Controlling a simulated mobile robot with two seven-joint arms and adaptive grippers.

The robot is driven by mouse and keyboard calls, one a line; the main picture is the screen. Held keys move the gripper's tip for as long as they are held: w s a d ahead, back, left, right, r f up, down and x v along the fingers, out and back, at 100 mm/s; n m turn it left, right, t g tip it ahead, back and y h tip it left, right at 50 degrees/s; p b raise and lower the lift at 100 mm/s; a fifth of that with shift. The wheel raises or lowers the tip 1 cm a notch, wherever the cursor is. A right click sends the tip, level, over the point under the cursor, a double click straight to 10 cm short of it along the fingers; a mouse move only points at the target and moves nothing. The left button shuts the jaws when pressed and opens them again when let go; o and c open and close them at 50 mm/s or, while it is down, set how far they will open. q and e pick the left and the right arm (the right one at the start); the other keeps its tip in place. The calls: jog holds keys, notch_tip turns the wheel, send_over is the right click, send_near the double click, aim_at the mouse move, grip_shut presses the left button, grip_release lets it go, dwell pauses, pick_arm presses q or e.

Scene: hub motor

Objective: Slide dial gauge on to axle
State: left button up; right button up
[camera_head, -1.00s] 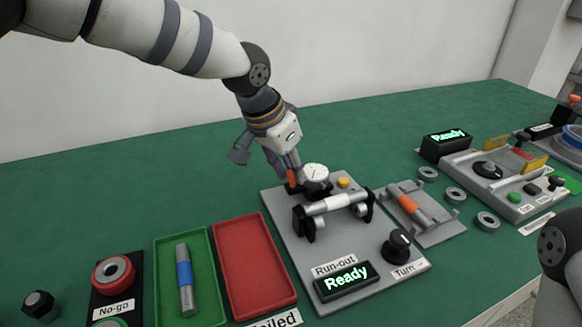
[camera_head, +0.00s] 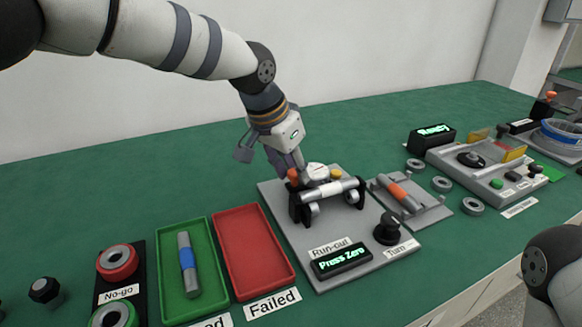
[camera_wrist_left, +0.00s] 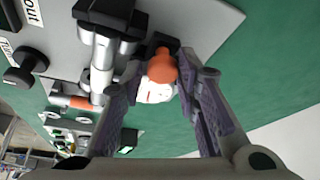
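The dial gauge (camera_head: 317,172) has a white round face and an orange knob (camera_head: 293,175). It stands on the grey run-out plate (camera_head: 277,196), close behind the silver axle (camera_head: 330,190), which rests across black supports. Whether its tip touches the axle is hidden. My left gripper (camera_head: 287,170) is low behind the gauge. In the left wrist view, the orange knob (camera_wrist_left: 163,66) lies between its fingers (camera_wrist_left: 163,78), with apparent gaps on both sides, and the gauge face (camera_wrist_left: 157,93) shows beneath. My right gripper is out of view.
The display (camera_head: 342,261) reads "Press Zero". Red (camera_head: 229,226) and green (camera_head: 163,262) trays lie left. An orange-grey part (camera_head: 400,195) rests on a stand to the right.

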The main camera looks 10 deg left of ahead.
pick_arm(q)
jog(key=shift+o, duration=0.9)
jog(key=shift+s+d+f, duration=0.1)
jog(key=shift+s, duration=0.1)
jog(key=shift+w, duration=0.1)
jog(key=v, duration=1.2)
